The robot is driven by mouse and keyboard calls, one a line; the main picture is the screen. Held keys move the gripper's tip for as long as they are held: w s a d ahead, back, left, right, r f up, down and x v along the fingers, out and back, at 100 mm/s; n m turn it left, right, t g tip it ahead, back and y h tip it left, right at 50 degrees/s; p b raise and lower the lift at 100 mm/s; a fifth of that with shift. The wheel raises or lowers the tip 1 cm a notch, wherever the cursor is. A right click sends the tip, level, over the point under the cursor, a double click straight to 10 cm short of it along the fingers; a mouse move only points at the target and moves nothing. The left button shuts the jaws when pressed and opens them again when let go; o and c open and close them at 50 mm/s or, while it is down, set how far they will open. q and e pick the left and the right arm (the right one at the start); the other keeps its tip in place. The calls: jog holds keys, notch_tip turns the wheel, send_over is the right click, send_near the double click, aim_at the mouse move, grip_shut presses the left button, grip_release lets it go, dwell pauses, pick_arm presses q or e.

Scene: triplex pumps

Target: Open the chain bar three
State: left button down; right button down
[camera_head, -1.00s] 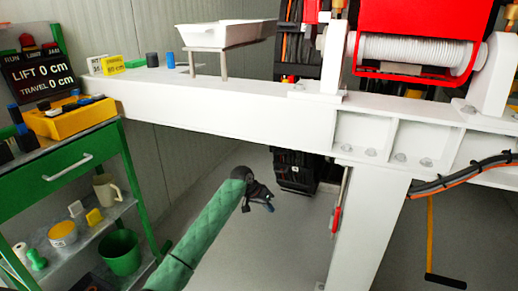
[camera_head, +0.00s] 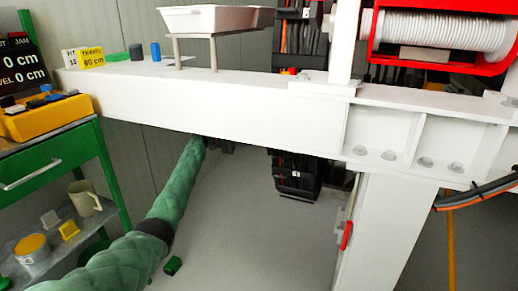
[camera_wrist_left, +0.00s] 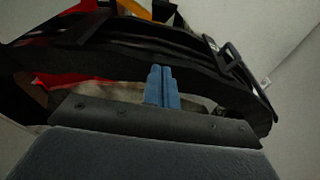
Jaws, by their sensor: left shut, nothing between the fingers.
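I cannot pick out a chain bar marked three in either view. My left arm, in a green quilted sleeve, reaches from the bottom left up to the underside of the white beam (camera_head: 230,104) in the head view. My left gripper is mostly hidden behind the beam there. In the left wrist view my left gripper (camera_wrist_left: 160,72) shows as two blue fingers pressed together, empty. Black strap-like parts with a buckle (camera_wrist_left: 228,58) curve around the fingers, and red and yellow pieces lie beyond them. My right gripper is not in view.
A red-framed white rope drum (camera_head: 445,35) sits at the upper right. A red handle (camera_head: 346,235) is on the white post (camera_head: 385,235). Black ribbed parts (camera_head: 297,175) hang below the beam. A green cart (camera_head: 55,160) stands at the left. The grey floor between is mostly open.

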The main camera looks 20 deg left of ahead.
pick_arm(q)
jog(key=s+d+b, duration=0.2)
jog(key=d, duration=0.9)
jog(key=shift+d, duration=0.2)
jog(key=shift+s+f, duration=0.1)
jog(key=shift+s, duration=0.1)
